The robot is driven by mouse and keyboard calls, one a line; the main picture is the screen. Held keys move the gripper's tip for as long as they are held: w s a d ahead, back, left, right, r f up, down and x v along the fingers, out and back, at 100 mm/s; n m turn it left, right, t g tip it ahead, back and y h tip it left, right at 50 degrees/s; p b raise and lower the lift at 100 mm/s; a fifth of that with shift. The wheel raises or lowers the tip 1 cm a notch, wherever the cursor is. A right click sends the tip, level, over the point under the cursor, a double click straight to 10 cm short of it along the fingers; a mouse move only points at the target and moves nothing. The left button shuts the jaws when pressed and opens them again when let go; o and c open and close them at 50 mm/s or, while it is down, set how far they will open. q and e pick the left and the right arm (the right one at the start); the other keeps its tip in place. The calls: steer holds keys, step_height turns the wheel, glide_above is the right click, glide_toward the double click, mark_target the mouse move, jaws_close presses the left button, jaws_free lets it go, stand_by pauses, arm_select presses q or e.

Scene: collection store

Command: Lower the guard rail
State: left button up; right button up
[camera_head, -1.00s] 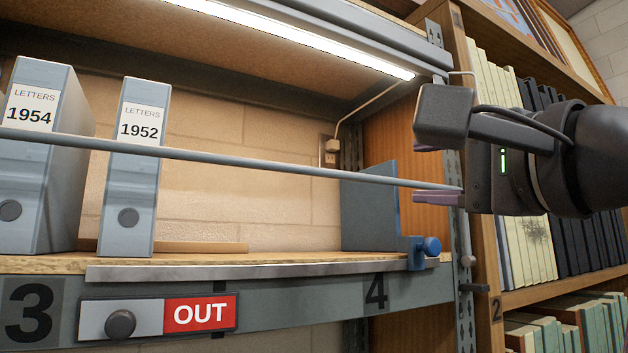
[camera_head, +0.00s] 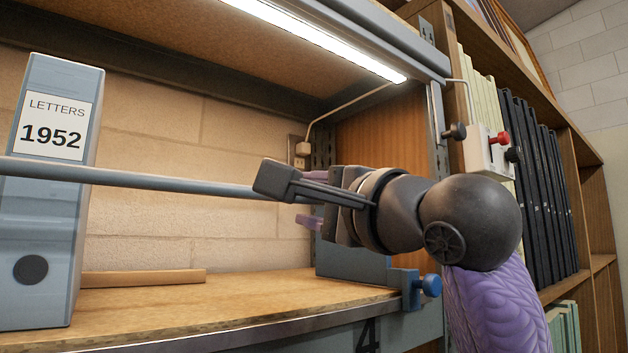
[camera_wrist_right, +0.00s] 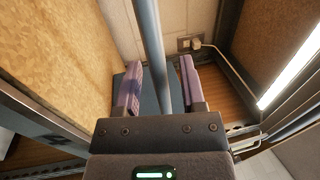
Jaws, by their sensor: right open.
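The guard rail (camera_head: 130,175) is a thin grey-blue bar across the front of the shelf bay, crossing the LETTERS 1952 box file (camera_head: 52,130) just below its label. My right gripper (camera_head: 312,198) is open at the rail toward the bay's right side, and hides the rail's right end in the head view. In the right wrist view the rail (camera_wrist_right: 150,45) runs between the two spread purple fingers of the gripper (camera_wrist_right: 160,75), with a visible gap on each side. I cannot tell how deep between the fingers it lies. My left gripper is not in view.
A small switch box (camera_head: 487,152) with red and black knobs is on the right.

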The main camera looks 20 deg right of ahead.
steer(key=shift+s, duration=0.15)
jaws_close()
steer(key=shift+f, duration=0.15)
stand_by(1.1)
